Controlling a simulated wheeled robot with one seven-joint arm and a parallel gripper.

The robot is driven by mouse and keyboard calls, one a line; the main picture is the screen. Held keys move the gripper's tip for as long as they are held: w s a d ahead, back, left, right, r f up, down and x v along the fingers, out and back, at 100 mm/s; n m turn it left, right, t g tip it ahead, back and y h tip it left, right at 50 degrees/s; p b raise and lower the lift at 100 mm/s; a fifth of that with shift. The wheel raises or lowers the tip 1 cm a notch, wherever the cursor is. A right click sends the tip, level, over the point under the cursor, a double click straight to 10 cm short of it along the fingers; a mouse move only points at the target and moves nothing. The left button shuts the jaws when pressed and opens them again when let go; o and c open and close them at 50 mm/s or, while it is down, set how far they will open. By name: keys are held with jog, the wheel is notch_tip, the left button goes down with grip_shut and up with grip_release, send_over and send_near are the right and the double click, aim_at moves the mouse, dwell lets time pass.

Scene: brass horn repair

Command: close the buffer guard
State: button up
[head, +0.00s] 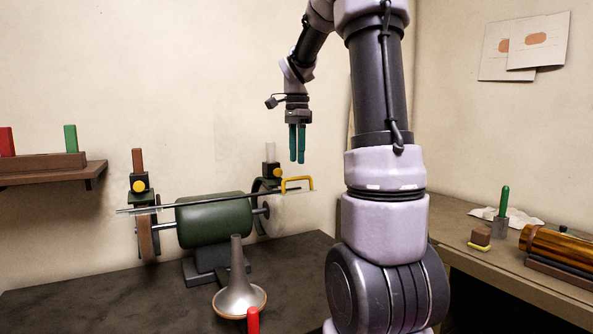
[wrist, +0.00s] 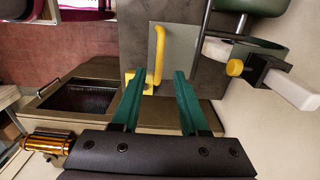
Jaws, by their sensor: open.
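The bench buffer has a green motor (head: 213,224) with a wheel at each end. Its guard appears as a thin, nearly level clear plate at the right wheel, with a yellow bar handle (head: 298,180) at its outer edge. In the wrist view the guard plate (wrist: 178,45) looks grey and see-through, and the yellow handle (wrist: 159,45) runs along its left edge. My gripper (head: 297,158) is open and empty, pointing down above the handle. In the wrist view its teal fingertips (wrist: 159,76) frame the handle's lower end; I cannot tell the exact gap.
A metal horn bell (head: 238,293) stands on the dark bench in front of the buffer, beside a red-handled item (head: 253,320). A wooden shelf (head: 55,168) is on the left wall. The right bench holds a brass tube (head: 560,243) and a green-handled tool (head: 504,203).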

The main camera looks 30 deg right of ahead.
jog(key=shift+f, duration=2.4)
grip_shut()
